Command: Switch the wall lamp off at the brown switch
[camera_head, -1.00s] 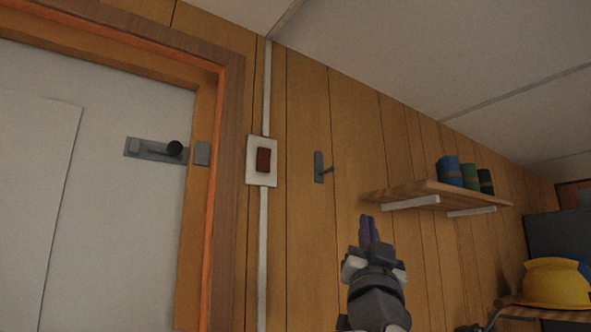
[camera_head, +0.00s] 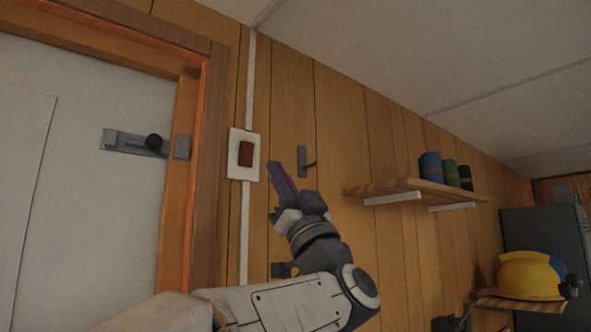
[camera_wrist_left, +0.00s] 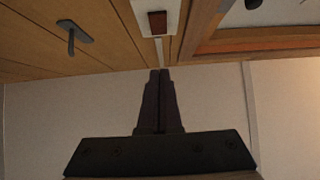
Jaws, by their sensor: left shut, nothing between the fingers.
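The brown switch (camera_head: 246,154) sits on a white plate (camera_head: 234,168) on the wood-panelled wall, right of the door frame. My left gripper (camera_head: 272,166) is shut and empty, pointing up, just right of the plate in the head view. In the left wrist view the shut fingers (camera_wrist_left: 159,74) point toward the brown switch (camera_wrist_left: 157,22), with a gap seen between them and the plate (camera_wrist_left: 172,8). I cannot tell the exact distance to the wall. The wall lamp is not recognisable in these frames. My right gripper is not in view.
A grey hook (camera_head: 303,161) is on the wall right of the switch. A wooden shelf (camera_head: 400,188) holds several rolls. A door with a bolt (camera_head: 128,143) is at left. A yellow helmet (camera_head: 528,277) lies at lower right, beside a grey cabinet (camera_head: 540,228).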

